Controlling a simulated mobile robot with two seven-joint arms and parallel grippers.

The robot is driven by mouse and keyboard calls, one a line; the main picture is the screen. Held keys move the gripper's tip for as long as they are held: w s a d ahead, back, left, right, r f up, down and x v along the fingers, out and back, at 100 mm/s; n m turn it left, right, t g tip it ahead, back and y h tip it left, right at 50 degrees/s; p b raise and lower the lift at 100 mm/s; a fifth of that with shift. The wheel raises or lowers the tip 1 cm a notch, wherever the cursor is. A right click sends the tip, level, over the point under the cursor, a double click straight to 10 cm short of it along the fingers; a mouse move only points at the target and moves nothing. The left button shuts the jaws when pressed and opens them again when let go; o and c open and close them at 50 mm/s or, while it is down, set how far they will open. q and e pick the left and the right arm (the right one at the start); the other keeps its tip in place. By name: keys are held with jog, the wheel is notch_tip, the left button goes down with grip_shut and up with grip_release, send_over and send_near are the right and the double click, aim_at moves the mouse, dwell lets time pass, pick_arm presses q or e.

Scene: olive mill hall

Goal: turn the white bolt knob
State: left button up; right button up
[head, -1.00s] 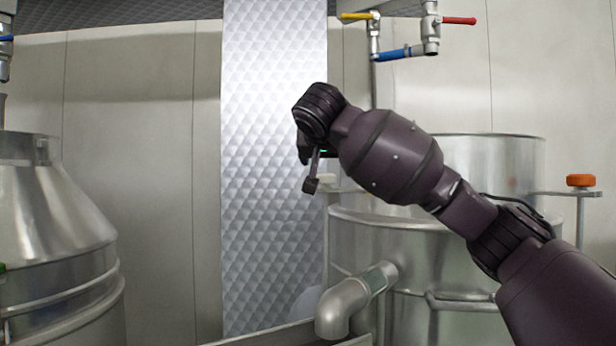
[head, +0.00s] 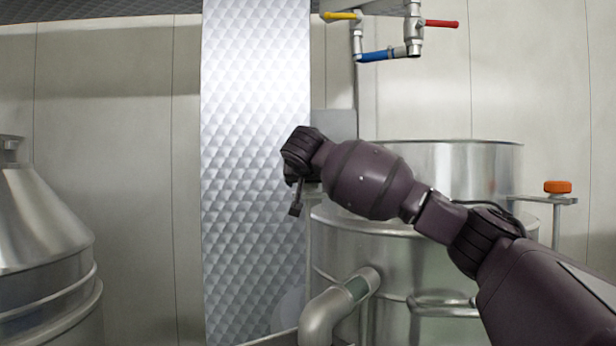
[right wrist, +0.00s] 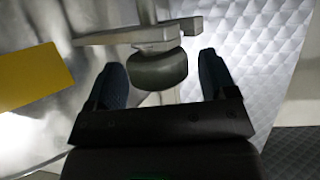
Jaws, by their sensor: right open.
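The white bolt knob (right wrist: 158,70) looks grey and rounded in the right wrist view, below a metal bracket (right wrist: 140,36). My right gripper (right wrist: 162,76) is open, with one dark finger on each side of the knob. A gap shows between the knob and each finger, and nothing is gripped. In the head view, my right gripper (head: 296,200) hangs at the left edge of the steel tank, its fingers partly hidden by the wrist. The knob is mostly hidden there behind the gripper. My left gripper is not in view.
The steel tank (head: 400,262) has an outlet pipe (head: 325,312) and an orange knob (head: 557,187) on a right-hand bracket. Valves with yellow, red and blue handles (head: 388,55) hang above. A conical vessel (head: 38,235) stands left. A yellow panel (right wrist: 32,76) shows in the wrist view.

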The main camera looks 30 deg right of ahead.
jog(key=shift+w+d+f, duration=0.1)
jog(key=shift+w, duration=0.1)
jog(key=c, duration=0.9)
jog(key=shift+c, duration=0.2)
